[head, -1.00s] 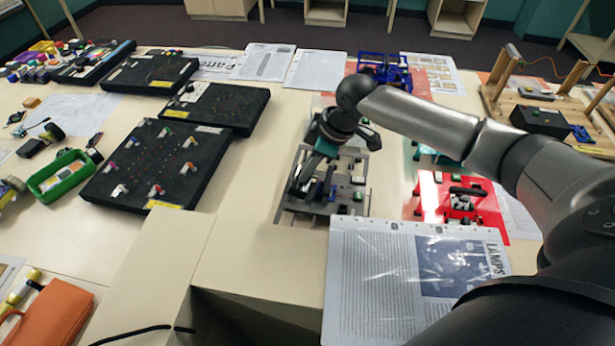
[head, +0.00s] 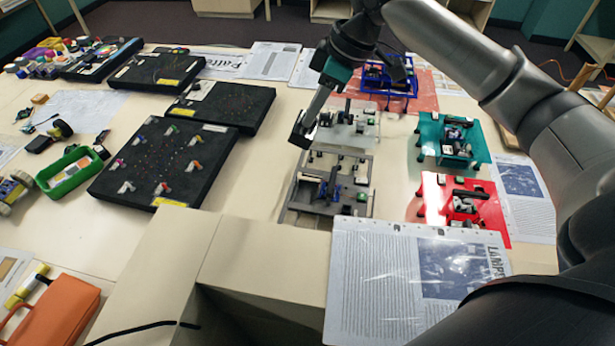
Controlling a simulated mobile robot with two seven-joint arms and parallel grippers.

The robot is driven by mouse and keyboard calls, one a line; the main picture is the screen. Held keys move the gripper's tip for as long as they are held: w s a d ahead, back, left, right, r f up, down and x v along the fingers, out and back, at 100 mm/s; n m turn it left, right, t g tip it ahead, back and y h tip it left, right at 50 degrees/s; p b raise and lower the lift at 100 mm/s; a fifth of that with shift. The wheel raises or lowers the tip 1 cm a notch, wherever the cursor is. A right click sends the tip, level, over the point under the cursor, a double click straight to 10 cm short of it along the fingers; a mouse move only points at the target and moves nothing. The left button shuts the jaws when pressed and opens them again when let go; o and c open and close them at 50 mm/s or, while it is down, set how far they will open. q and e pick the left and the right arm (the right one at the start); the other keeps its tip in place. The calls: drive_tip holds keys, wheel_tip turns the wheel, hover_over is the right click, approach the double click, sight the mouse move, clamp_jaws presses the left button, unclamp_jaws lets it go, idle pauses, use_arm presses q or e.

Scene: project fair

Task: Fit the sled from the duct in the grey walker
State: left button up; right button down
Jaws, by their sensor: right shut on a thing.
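The grey walker (head: 292,214) is a dark grey frame on the table, left of the red walker, with small dark and blue parts on it. My right gripper (head: 303,132) is in the air above and to the far left of it, tilted downward. It is shut on a small dark piece with a pale end, which looks like the sled; the fingers hide much of it. I cannot make out which part is the duct. My left gripper is not in view.
A whitish walker (head: 366,141) stands just behind the grey one. Teal (head: 479,143), red (head: 489,212) and blue (head: 412,84) walkers stand nearby. Black peg boards (head: 120,165) lie to the left. A printed sheet (head: 375,290) lies in front. Bare table shows between boards and walkers.

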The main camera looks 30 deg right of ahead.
idle(0.4)
drive_tip(key=shift+w+a+f, duration=0.1)
drive_tip(key=shift+w+f, duration=0.05)
drive_tip(key=shift+f, duration=0.05)
drive_tip(key=f+g+h, duration=0.1)
drive_tip(key=f, duration=0.5)
drive_tip(key=f+h, duration=0.1)
drive_tip(key=f, duration=0.5)
drive_tip(key=w+a+f+g+h, duration=0.1)
drive_tip(key=f, duration=0.4)
drive_tip(key=shift+w+f+g, duration=0.1)
drive_tip(key=shift+f+g, duration=0.2)
drive_tip(key=shift+f, duration=0.1)
drive_tip(key=shift+r, duration=0.15)
drive_tip(key=shift+f+p, duration=0.2)
drive_tip(key=shift+p, duration=0.55)
drive_tip(key=shift+f, duration=0.55)
idle(0.8)
